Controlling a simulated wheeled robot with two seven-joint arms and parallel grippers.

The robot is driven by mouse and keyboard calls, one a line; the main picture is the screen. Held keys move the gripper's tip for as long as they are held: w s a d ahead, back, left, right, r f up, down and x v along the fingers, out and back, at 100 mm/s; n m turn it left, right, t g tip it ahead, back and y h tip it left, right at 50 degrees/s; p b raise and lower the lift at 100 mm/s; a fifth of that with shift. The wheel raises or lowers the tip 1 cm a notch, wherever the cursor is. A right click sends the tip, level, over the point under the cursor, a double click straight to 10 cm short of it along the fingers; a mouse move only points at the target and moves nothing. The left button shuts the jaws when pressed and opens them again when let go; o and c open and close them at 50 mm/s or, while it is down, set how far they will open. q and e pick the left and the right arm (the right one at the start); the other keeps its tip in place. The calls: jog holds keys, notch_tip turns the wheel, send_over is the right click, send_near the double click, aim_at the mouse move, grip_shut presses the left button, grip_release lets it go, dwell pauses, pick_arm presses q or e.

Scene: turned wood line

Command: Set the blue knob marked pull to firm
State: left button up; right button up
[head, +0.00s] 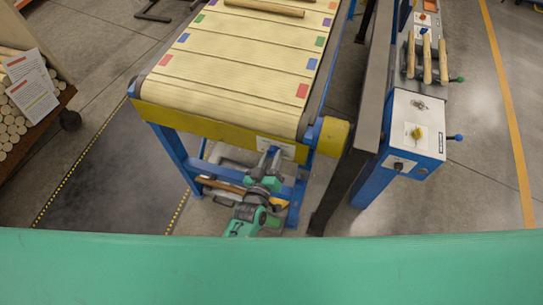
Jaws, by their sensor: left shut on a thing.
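My left gripper (269,156) reaches up to a small white panel (285,146) on the yellow end of the conveyor. Its fingers are shut at the panel's left part, on what seems to be the blue knob. The fingers cover the knob, so its colour, marking and pointer do not show. The panel's lettering is too small to read. My right gripper is not in view.
The conveyor belt (238,63) carries coloured patches and a wooden rod (264,8). A blue and white control box (405,142) at right bears a yellow knob (417,133) and a black knob (398,165). A dark upright post stands between. A cart of rods is at left.

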pick_arm(q)
jog(key=shift+f+m, duration=0.1)
jog(key=shift+m, duration=1)
jog(key=o, duration=1)
jog(key=shift+b+v, duration=1.8)
jog(key=shift+v, duration=5.15)
